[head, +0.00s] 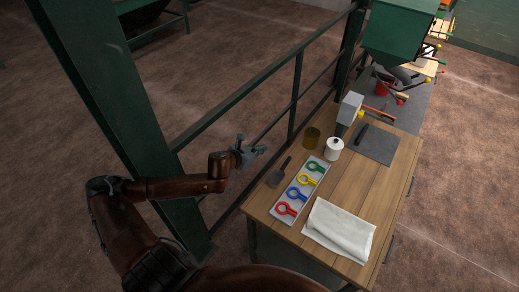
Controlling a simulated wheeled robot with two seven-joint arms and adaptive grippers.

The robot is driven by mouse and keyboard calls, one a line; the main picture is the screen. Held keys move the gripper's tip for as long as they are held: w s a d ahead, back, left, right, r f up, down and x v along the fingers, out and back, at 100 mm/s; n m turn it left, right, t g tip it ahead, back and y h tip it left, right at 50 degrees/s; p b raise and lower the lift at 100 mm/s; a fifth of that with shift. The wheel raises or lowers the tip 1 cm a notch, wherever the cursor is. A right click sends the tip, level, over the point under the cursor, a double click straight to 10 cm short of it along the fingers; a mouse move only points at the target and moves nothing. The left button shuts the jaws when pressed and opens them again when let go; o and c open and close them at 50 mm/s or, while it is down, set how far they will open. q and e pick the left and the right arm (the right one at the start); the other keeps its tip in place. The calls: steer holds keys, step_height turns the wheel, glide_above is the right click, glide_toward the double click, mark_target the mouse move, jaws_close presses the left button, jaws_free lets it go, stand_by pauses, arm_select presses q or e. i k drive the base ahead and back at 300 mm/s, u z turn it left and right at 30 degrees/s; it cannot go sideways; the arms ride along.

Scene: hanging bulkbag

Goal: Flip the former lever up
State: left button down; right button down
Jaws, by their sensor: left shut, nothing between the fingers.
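My left gripper (258,151) is shut and empty, in the air beside the dark green railing, left of the wooden table. It is well away from the machinery at the upper right. An orange-red handle (378,114) lies beside a grey box-shaped unit (350,107) at the table's far end, with a yellow knob between them. Further back, small red and yellow knobs show on a machine under a green hopper (395,35). I cannot tell which of these is the former lever, or whether it is up or down. My right gripper is not in view.
The wooden table (345,200) holds a grey tray (276,212) of coloured ring-handled pieces, a white cloth (339,230), a white canister (334,148), an amber jar (312,137) and a dark mat (383,146). A green post (105,90) and railing (240,103) stand left.

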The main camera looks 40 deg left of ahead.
mark_target(400, 102)
steer(key=k, duration=1.3)
steer(key=z, duration=0.3)
steer(key=i, duration=1.05)
steer(key=z, duration=1.05)
steer(key=i, duration=0.8)
steer(key=z, duration=0.45)
steer(key=i, duration=0.7)
steer(key=u, duration=1.15)
steer(key=i, duration=0.95)
steer(key=u, duration=0.7)
steer(key=i, duration=0.6)
steer(key=u, duration=0.15)
